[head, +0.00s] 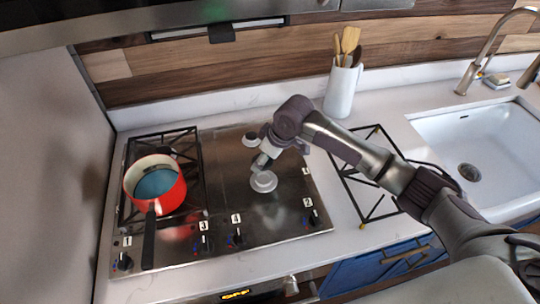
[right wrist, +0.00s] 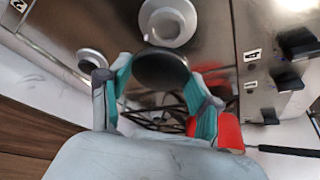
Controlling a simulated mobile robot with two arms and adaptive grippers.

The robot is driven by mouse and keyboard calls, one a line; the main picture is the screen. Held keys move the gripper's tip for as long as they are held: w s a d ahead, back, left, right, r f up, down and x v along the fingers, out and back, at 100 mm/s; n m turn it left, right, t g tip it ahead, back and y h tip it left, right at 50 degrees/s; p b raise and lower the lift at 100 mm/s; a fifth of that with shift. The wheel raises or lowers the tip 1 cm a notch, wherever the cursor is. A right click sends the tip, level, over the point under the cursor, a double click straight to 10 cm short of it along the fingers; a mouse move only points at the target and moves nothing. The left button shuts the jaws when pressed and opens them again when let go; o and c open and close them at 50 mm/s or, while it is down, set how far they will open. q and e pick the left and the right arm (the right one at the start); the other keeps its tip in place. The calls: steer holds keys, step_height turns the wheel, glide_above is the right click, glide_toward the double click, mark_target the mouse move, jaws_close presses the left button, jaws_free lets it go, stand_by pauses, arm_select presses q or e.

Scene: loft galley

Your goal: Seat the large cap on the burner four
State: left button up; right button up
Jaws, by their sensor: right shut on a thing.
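My right gripper (head: 262,162) is over the bare steel right half of the cooktop (head: 290,215). In the right wrist view its two fingers (right wrist: 160,88) are shut on a dark round cap (right wrist: 160,68), held between the tips. The cap is not clearly visible in the head view. Two pale burner bases show there: a front one (head: 263,182), just below the fingertips in the picture, and a back one (head: 251,139). In the right wrist view, one base (right wrist: 168,22) lies just beyond the cap, apart from it in the picture. I cannot tell which base is burner four. My left gripper is not in view.
A red pot (head: 155,182) stands on the left grate (head: 188,140), its black handle pointing forward. Several numbered knobs line the cooktop's front. A loose grate (head: 352,190) lies on the counter at right, beneath my arm. A utensil crock (head: 341,92) stands behind, left of the sink (head: 490,145).

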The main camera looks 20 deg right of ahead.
steer(key=b, duration=0.5)
glide_above(261, 178)
steer(key=s, duration=0.1)
steer(key=shift+d+f, duration=0.25)
steer(key=shift+f, duration=0.95)
steer(key=shift+d+f, duration=0.2)
steer(key=shift+f, duration=1.5)
steer(key=shift+p, duration=0.9)
steer(key=shift+f+p, duration=0.45)
steer(key=shift+f, duration=0.15)
steer(key=o, duration=1.2)
steer(key=shift+o, duration=0.2)
steer(key=shift+r, duration=0.1)
